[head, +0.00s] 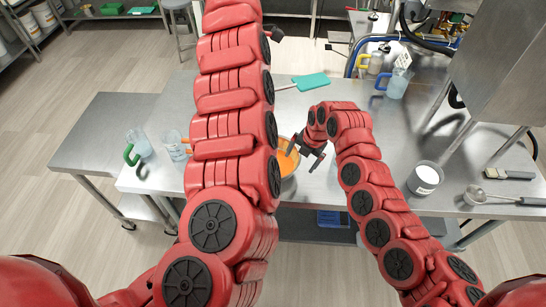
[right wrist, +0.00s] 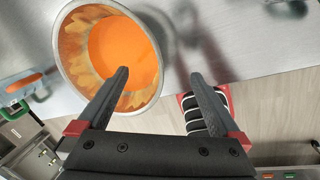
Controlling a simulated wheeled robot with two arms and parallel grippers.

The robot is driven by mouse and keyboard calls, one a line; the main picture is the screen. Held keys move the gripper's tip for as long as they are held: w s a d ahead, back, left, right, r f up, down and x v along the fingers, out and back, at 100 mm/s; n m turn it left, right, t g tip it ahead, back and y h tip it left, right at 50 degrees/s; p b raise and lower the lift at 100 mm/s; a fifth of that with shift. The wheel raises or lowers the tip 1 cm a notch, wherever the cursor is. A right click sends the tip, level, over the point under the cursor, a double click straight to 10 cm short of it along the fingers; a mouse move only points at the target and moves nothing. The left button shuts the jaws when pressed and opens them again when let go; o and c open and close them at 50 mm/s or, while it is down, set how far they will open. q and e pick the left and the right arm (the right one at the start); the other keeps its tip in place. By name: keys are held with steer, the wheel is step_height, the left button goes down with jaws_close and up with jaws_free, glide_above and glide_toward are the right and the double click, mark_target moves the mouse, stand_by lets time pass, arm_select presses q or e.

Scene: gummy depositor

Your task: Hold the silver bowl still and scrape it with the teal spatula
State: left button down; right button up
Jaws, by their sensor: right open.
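The silver bowl (head: 290,185) stands on the steel table with orange mass inside, partly hidden behind my left arm and right gripper. In the right wrist view the bowl (right wrist: 64,70) shows a wide silver rim and orange smears on its inner wall. My right gripper (head: 316,158) is open and empty at the bowl's right side. In the wrist view its fingers (right wrist: 160,74) lie either side of the rim's right part; I cannot tell whether they touch it. The teal spatula (head: 311,81) lies farther back on the table. My left arm reaches up out of the picture, its gripper unseen.
Jugs with green (head: 140,145) and orange (head: 174,148) handles stand on the left. A blue-handled jug (head: 397,86) stands at the back right. A white-filled container (head: 425,175), a strainer (head: 474,195) and a brush (head: 508,174) are on the right. A steel machine rises at upper right.

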arm_select(q)
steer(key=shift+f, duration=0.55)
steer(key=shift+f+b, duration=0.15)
steer(key=shift+b, duration=0.25)
arm_select(e)
steer(key=v, duration=0.6)
